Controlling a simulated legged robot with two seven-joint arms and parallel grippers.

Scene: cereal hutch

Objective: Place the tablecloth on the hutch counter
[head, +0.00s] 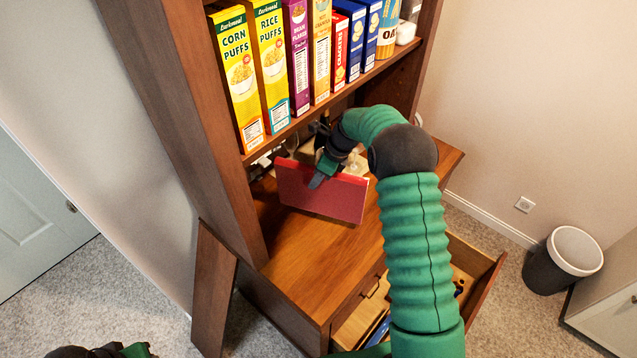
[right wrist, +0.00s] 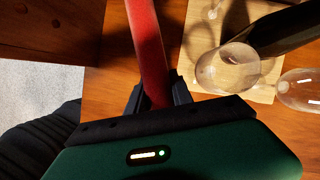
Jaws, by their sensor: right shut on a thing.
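The tablecloth (head: 322,192) is a flat, folded red rectangle over the hutch counter (head: 310,262). My right gripper (head: 320,176) is shut on its upper edge and holds it upright, slightly tilted. I cannot tell whether its lower edge touches the wood. In the right wrist view the tablecloth (right wrist: 147,45) shows edge-on as a red strip between the fingers (right wrist: 158,95). My left gripper (head: 105,351) only partly shows at the bottom left of the head view, far from the counter; its jaws cannot be made out.
Cereal boxes (head: 240,75) fill the shelf above the counter. In the right wrist view, clear glasses (right wrist: 228,68) and a dark bottle (right wrist: 285,28) are by a light wooden board (right wrist: 262,90). An open drawer (head: 468,275) juts out below. The counter's front left is bare.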

